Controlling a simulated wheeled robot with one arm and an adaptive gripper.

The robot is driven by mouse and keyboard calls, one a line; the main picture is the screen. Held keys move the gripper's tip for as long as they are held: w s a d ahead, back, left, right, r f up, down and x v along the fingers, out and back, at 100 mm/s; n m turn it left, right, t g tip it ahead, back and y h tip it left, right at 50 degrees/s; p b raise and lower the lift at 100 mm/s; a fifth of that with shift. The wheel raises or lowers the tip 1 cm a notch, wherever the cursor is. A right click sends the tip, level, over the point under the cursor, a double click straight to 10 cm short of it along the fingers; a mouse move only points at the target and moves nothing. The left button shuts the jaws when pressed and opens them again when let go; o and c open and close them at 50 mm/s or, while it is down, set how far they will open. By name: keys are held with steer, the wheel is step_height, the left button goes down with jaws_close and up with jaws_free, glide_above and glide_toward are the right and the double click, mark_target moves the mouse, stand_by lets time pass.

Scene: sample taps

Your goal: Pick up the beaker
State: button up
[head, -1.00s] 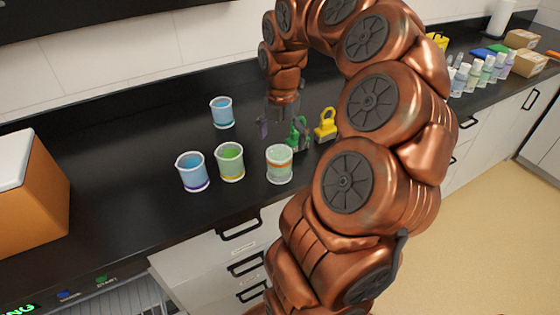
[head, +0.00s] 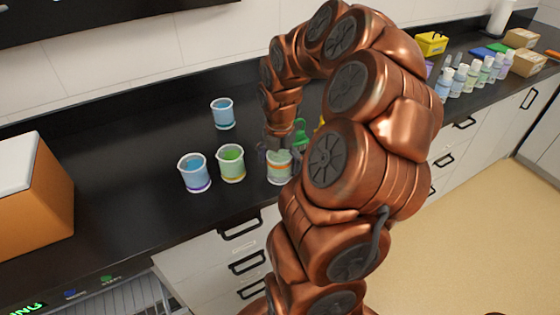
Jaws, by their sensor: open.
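Several beakers stand upright on the black counter. One has a pale green content and an orange band (head: 279,171). To its left are a green beaker (head: 231,164) and a blue beaker with a purple base (head: 195,174). Another blue beaker (head: 222,114) stands farther back. My gripper (head: 275,154) points down at the top of the orange-banded beaker, with its fingers open. The fingers hide part of that beaker's rim; I cannot tell whether they touch it.
A green tap-like object (head: 300,132) stands just behind the gripper, and a yellow one is mostly hidden by my arm. An orange box (head: 38,205) is at the left. Several bottles (head: 470,77) stand far right.

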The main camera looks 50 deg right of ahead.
steer(key=shift+c, duration=0.4)
steer(key=c, duration=1.1)
steer(key=shift+o, duration=0.2)
